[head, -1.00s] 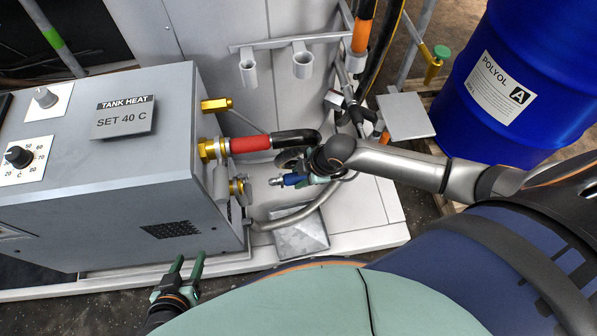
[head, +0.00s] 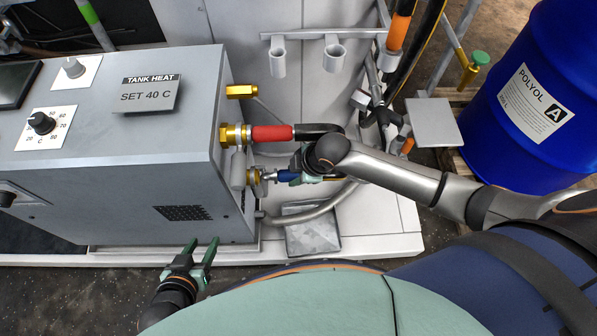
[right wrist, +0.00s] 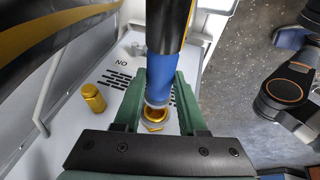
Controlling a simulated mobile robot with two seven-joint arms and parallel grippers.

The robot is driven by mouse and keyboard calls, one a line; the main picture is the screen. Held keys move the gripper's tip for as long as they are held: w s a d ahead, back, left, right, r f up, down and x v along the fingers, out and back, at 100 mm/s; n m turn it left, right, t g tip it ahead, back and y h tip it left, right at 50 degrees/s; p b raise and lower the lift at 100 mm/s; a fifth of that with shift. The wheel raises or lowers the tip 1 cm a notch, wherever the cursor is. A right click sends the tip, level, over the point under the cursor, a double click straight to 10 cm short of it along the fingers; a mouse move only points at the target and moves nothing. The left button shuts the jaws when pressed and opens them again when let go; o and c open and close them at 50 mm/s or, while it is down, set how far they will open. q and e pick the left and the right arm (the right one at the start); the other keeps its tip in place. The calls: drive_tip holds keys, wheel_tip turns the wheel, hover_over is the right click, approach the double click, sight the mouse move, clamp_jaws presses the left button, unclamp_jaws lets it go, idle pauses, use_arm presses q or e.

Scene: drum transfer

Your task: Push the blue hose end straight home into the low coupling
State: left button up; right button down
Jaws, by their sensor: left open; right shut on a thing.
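The blue hose end (head: 284,176) is in the grip of my right gripper (head: 291,177), which is shut on it. In the right wrist view the blue hose end (right wrist: 161,68) lies between the green fingers, its metal tip pointing at the low coupling. The low brass coupling (head: 256,177) sits on the side of the grey heater box, below the red hose. It also shows in the right wrist view (right wrist: 154,116). The tip is lined up at its mouth; how far it sits inside is unclear. My left gripper (head: 202,245) is open and empty in front of the box.
A red hose (head: 271,134) is fitted to the brass coupling just above, with its black bend close to my right wrist. Another brass fitting (head: 240,91) is higher up. The blue drum (head: 540,90) stands at the right.

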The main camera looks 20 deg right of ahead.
drive_tip(key=shift+w+a, duration=0.2)
drive_tip(key=shift+a, duration=0.3)
drive_tip(key=shift+w+a, duration=0.15)
drive_tip(key=shift+a, duration=0.35)
drive_tip(key=shift+a, duration=0.15)
drive_tip(key=shift+w+a, duration=0.25)
drive_tip(key=shift+a, duration=0.6)
drive_tip(key=shift+r, duration=0.1)
drive_tip(key=shift+c, duration=1.9)
unclamp_jaws()
